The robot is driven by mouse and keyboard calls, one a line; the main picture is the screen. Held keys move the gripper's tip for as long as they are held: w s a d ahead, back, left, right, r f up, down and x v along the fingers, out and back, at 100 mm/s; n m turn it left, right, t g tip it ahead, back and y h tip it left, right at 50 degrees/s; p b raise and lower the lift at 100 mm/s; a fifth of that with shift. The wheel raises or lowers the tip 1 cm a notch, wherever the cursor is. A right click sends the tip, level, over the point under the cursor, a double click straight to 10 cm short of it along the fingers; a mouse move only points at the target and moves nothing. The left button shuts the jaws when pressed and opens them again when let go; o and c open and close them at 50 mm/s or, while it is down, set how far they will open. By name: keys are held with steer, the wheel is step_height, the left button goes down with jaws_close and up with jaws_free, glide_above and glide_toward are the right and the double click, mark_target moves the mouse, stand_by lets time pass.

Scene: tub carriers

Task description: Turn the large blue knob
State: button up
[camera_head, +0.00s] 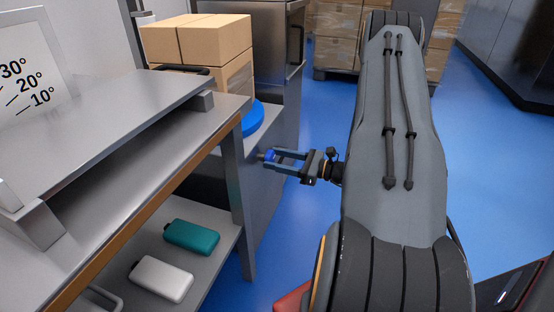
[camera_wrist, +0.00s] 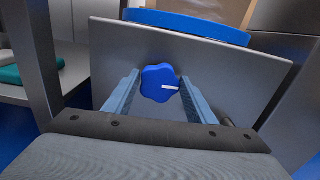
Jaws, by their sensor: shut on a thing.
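The large blue knob (camera_wrist: 158,83) has a lobed rim and a white mark pointing right in the wrist view. It sits on the grey front panel (camera_wrist: 112,55) of a metal unit. In the head view the knob (camera_head: 268,155) is small and partly covered by the fingers. My gripper (camera_head: 272,158) reaches left from my arm to the panel. In the wrist view its two blue-grey fingers lie on the left and right of the knob, and it is shut on the knob.
A blue round thing (camera_head: 253,117) rests on top of the unit. A metal table (camera_head: 110,115) with a lower shelf stands at the left; teal (camera_head: 191,237) and white (camera_head: 161,279) cases lie on the shelf. Cardboard boxes (camera_head: 215,45) stand behind.

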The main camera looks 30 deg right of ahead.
steer(key=n+p, duration=0.2)
steer(key=n, duration=0.2)
steer(key=shift+s+a+n, duration=0.1)
steer(key=shift+n, duration=0.2)
steer(key=n+p, duration=0.1)
steer(key=n, duration=0.3)
steer(key=shift+a+f+n, duration=0.1)
steer(key=shift+n, duration=0.2)
steer(key=n+p, duration=0.1)
steer(key=n, duration=0.3)
steer(key=shift+s+f+p, duration=0.1)
steer(key=shift+p, duration=0.3)
steer(key=shift+f+n+p, duration=0.15)
steer(key=shift+n+p, duration=0.3)
steer(key=shift+n, duration=1.55)
steer(key=o, duration=1)
steer(key=shift+o, duration=0.2)
steer(key=p+v, duration=0.1)
steer(key=v, duration=0.6)
steer(key=shift+s+d, duration=0.2)
steer(key=shift+s, duration=0.15)
